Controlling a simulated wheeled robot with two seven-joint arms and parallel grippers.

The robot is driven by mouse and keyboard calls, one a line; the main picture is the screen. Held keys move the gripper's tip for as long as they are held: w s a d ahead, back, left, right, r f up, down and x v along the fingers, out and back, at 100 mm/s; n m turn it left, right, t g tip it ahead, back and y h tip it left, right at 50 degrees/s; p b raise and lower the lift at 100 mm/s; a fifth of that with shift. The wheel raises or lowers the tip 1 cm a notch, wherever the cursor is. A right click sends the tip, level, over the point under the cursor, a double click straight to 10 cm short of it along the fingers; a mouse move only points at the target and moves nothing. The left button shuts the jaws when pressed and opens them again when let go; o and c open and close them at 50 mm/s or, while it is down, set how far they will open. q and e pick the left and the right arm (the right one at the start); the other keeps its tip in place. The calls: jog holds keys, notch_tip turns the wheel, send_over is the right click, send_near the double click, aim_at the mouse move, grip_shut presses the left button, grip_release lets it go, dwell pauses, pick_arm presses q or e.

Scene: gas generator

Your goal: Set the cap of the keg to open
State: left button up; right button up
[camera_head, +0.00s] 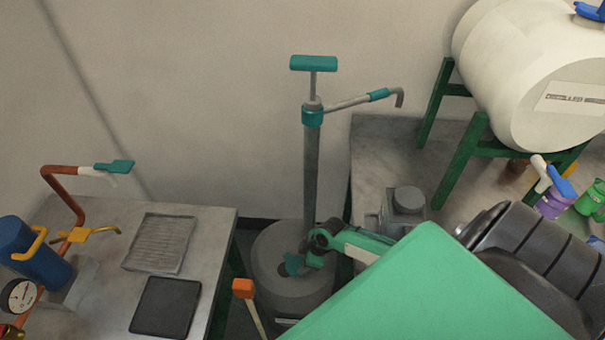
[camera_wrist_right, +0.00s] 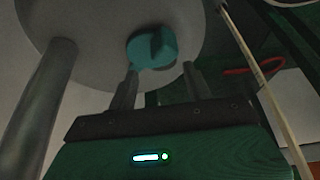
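The keg (camera_head: 280,295) is a dark grey cylinder on the floor between two tables, with a tall pump (camera_head: 311,165) rising from it. Its teal cap (camera_head: 291,265) sits on the top face. My right gripper (camera_head: 305,257) reaches down from the right and is close to the cap. In the right wrist view the cap (camera_wrist_right: 152,47) lies just beyond the two fingertips of the right gripper (camera_wrist_right: 161,75). These fingers are apart, with nothing seen between them; whether one touches the cap is unclear. My left gripper is not in view.
The left table (camera_head: 190,210) holds a grey tray, a dark pad, a blue cylinder and pipes. The right table (camera_head: 385,145) bears a white tank (camera_head: 540,60) on a green stand. An orange-topped stick (camera_head: 243,289) leans in front of the keg.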

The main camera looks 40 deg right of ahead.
jog(key=d+r+p, duration=0.5)
jog(key=r+p, duration=0.4)
jog(key=r, duration=0.3)
jog(key=shift+s, duration=0.3)
dwell(0.5)
jog(key=shift+r, duration=0.1)
dwell(0.4)
